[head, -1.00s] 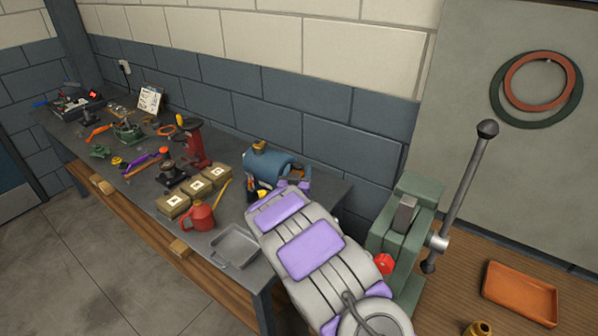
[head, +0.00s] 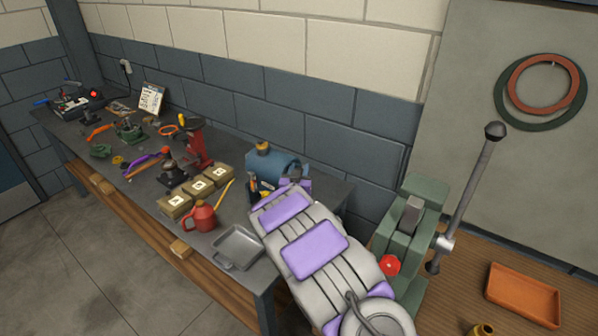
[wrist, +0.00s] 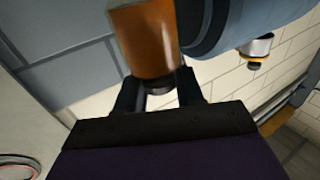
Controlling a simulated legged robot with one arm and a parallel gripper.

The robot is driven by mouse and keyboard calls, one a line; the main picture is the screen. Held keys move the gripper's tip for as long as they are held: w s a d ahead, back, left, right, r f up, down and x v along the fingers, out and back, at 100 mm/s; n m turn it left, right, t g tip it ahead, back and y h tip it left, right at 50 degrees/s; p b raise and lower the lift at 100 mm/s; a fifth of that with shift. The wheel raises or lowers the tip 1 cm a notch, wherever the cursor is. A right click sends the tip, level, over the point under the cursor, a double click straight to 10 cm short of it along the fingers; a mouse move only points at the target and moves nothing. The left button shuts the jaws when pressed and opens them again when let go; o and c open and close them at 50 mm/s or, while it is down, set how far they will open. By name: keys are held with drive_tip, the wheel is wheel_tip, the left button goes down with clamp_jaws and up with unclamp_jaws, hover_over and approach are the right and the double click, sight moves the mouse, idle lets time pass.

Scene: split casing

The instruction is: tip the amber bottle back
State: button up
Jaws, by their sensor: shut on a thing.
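In the wrist view an amber bottle (wrist: 144,42) fills the upper middle, its base cut off by the top edge. Its dark cap end (wrist: 160,88) points down the picture, between the two black fingers of my gripper (wrist: 157,82), which is shut on that end. The bottle is tilted slightly in this view. In the head view my grey and purple arm hides the gripper, and I cannot make out the held bottle there.
A blue tank (head: 277,166) stands at the bench's right end, close to the bottle; its blue body (wrist: 225,25) shows in the wrist view. A grey tray (head: 237,247), a red can (head: 201,216) and several boxes are nearby. A green press (head: 408,225) stands right of my arm.

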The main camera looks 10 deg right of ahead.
drive_tip(key=shift+f, duration=0.35)
clamp_jaws()
drive_tip(key=shift+d, duration=0.1)
